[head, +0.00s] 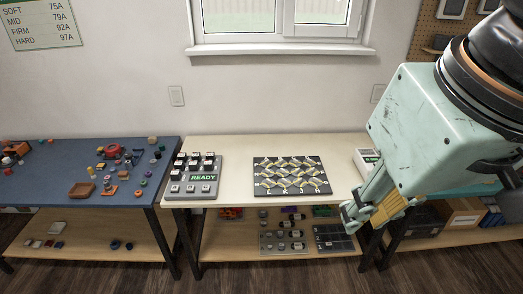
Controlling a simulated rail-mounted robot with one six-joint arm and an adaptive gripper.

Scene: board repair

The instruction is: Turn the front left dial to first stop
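A grey control unit (182,194) with a green READY display (204,178) stands at the left end of the pale middle table. It has several small knobs in rows, darker at the back and lighter grey at the front. The front left knob (175,188) is on its near left corner; its setting is too small to read. My gripper (362,212), pale teal, is at the right of the view, far right of the unit and touching nothing I can make out. A tan-yellow part shows at it. Whether its fingers are open or shut is unclear.
A dark board with patterned tiles (290,176) lies mid-table. A white device (366,160) is partly hidden behind my arm. The blue table (50,185) at left holds several small parts. Lower shelves hold trays. Pale tabletop (237,165) is clear between unit and board.

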